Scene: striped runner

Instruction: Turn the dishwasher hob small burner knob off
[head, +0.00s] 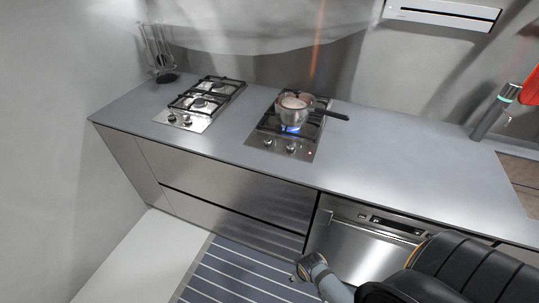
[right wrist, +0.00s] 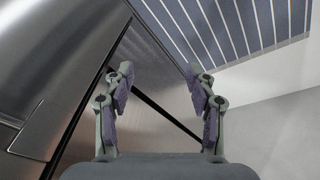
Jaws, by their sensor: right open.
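The hob nearer the dishwasher (head: 259,146) is set in the counter, in the middle of the head view. Two dark knobs sit on its front strip, a left knob (head: 267,142) and a right knob (head: 291,148); I cannot tell their turn or which serves the small burner. My right gripper (head: 303,269) is low in front of the cabinets, well below the hob. In the right wrist view its fingers (right wrist: 158,73) are apart, with nothing between them. My left gripper is not in view.
A second hob (head: 190,123) is to the left, without flame. The dishwasher (head: 365,248) stands below the counter. A striped runner (head: 235,275) lies on the floor. The saucepan handle (head: 335,116) points right.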

